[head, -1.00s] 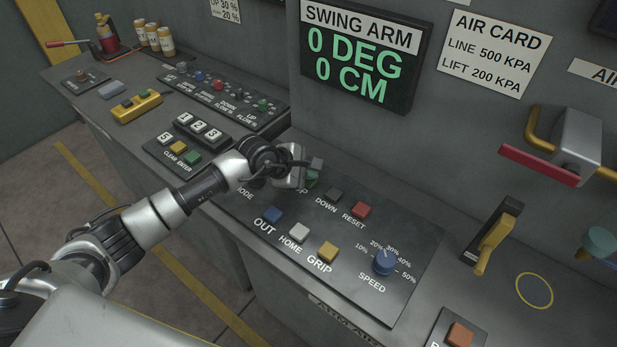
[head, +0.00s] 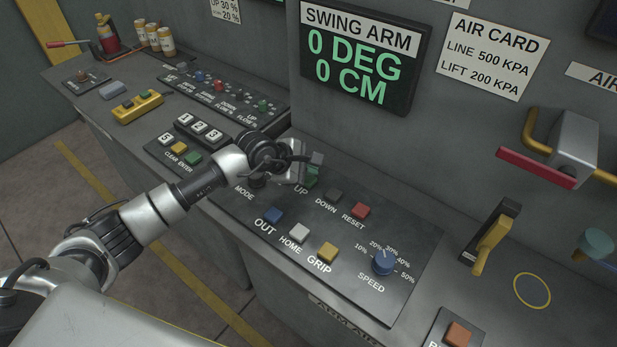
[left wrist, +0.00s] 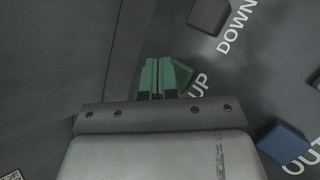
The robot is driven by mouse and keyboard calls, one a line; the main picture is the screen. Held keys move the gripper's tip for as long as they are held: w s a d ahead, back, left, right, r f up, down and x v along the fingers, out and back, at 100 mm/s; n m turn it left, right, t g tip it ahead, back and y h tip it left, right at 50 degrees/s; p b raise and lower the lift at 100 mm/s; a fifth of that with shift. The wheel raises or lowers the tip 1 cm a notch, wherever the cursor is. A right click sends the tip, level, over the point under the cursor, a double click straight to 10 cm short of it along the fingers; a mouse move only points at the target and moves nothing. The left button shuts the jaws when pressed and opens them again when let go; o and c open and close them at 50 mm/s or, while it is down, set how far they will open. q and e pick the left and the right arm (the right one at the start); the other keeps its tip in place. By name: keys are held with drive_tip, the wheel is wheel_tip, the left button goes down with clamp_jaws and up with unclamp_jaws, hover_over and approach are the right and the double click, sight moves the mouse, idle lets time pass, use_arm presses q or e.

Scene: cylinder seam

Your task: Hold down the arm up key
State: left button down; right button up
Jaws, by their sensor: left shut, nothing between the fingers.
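The arm up key is the green button (head: 311,182) beside the UP label on the swing arm panel (head: 400,222). It also shows in the left wrist view (left wrist: 184,74), partly hidden by my fingers. My left gripper (head: 305,178) is shut and empty, with its fingertips at the green key. In the left wrist view the shut fingers (left wrist: 157,76) overlap the left part of the key. I cannot tell whether they touch it or whether it is pressed. The swing arm display (head: 360,58) reads 0 DEG and 0 CM. My right gripper is out of view.
Close by are the dark DOWN key (head: 334,195), red RESET key (head: 360,210), blue OUT key (head: 273,215), white HOME key (head: 299,232), yellow GRIP key (head: 328,252) and blue speed knob (head: 383,262). A number keypad (head: 198,130) lies behind my left forearm.

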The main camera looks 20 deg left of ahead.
sight(309, 180)
use_arm(q)
drive_tip(key=shift+r+p, duration=1.35)
drive_tip(key=shift+r, duration=1.2)
